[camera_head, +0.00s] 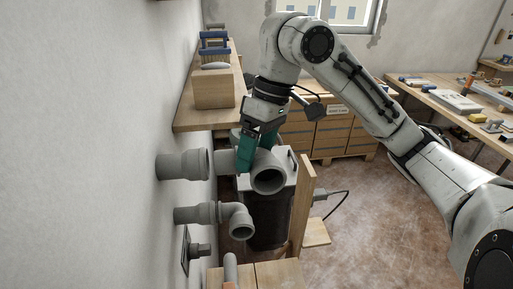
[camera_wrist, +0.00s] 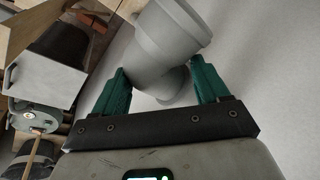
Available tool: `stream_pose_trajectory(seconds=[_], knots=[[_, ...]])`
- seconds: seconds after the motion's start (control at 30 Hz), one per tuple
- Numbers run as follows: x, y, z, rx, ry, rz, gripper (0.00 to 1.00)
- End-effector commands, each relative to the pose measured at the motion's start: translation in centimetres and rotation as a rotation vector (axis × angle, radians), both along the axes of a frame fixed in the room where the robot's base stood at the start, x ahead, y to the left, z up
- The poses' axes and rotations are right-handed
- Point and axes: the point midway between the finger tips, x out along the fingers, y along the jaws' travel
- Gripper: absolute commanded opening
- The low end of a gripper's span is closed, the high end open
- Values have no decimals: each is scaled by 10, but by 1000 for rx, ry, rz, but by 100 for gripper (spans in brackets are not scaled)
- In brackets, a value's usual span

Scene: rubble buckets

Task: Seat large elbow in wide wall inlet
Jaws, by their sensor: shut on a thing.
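The large grey elbow (camera_head: 268,173) is held between the teal fingers of my gripper (camera_head: 252,150). Its wide open mouth faces the camera, and its other end points left. The wide wall inlet (camera_head: 182,165) is a grey socket sticking out of the left wall. The elbow's left end is close to the inlet's mouth and roughly level with it; I cannot tell whether they touch. In the wrist view the elbow (camera_wrist: 172,40) lies between both fingers of my gripper (camera_wrist: 160,88). The inlet cannot be made out there.
Below, a smaller elbow (camera_head: 238,222) sits on a narrower wall pipe (camera_head: 190,214). A square wall plate with a stub (camera_head: 198,250) is lower still. A wooden shelf (camera_head: 195,112) is above left. An upright board (camera_head: 303,205) and a dark bin (camera_head: 268,220) stand right.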

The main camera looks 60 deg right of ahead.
Motion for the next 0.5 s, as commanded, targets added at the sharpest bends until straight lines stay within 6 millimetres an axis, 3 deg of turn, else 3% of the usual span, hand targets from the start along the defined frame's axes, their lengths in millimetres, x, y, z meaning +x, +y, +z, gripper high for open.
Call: stream_pose_trajectory(seconds=[0.5], knots=[[12,9,0,0,-1,0,11]])
